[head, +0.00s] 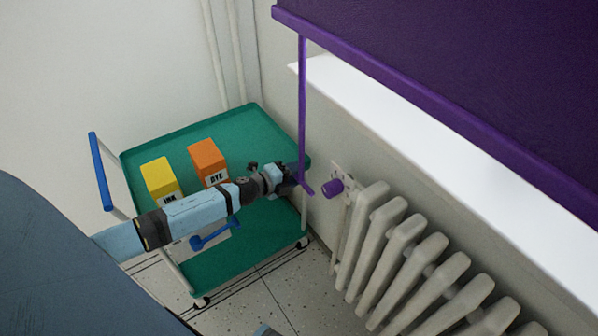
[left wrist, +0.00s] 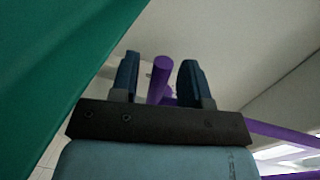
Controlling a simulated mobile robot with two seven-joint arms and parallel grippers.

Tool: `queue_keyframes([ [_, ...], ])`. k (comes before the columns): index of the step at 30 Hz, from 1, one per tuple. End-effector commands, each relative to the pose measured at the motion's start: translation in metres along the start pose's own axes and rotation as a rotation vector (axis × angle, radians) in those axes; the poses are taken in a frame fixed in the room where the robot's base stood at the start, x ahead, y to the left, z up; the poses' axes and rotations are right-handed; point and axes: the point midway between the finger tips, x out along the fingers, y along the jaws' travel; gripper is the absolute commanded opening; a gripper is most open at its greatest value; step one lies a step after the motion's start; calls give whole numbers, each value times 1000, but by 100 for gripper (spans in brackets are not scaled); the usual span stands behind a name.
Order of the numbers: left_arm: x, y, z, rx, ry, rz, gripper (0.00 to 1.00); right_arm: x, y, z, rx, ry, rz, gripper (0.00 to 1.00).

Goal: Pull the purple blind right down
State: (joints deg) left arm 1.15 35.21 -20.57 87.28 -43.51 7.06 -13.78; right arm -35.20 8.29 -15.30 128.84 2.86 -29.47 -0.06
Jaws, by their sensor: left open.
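The purple blind (head: 480,60) hangs at the top right, with its bottom rail (head: 400,75) above the white window sill. A thin purple pull rod (head: 302,100) hangs from the rail's left end and has a short crossbar at its lower end. My left gripper (head: 299,178) is at this lower end. In the left wrist view, its two dark blue fingers (left wrist: 160,82) stand apart with a purple bar (left wrist: 159,80) between them. The bar looks like the crossbar; I cannot tell whether either finger touches it. The rod (left wrist: 285,132) runs off to the right there. My right gripper is out of view.
A green trolley (head: 140,158) with a blue handle (head: 100,172) stands under my left arm, carrying a yellow box (head: 160,175) and an orange box (head: 207,160). A white radiator (head: 400,240) with a purple valve knob (head: 333,188) is close to the right of the gripper.

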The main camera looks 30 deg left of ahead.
Motion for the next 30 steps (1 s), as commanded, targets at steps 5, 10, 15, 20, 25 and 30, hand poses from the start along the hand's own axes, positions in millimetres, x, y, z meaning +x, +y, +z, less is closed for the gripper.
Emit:
queue_keyframes([
  [5,-32,0,0,1,1,2,42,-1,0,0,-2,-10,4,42],
  [10,-52,0,0,-1,0,1,42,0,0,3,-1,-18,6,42],
  [15,-58,0,0,1,0,0,42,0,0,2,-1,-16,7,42],
  [20,-58,0,0,1,0,0,42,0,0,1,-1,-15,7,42],
  [25,-59,-8,0,1,0,0,41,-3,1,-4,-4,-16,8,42],
  [30,-66,-42,0,2,0,0,41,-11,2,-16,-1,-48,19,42],
])
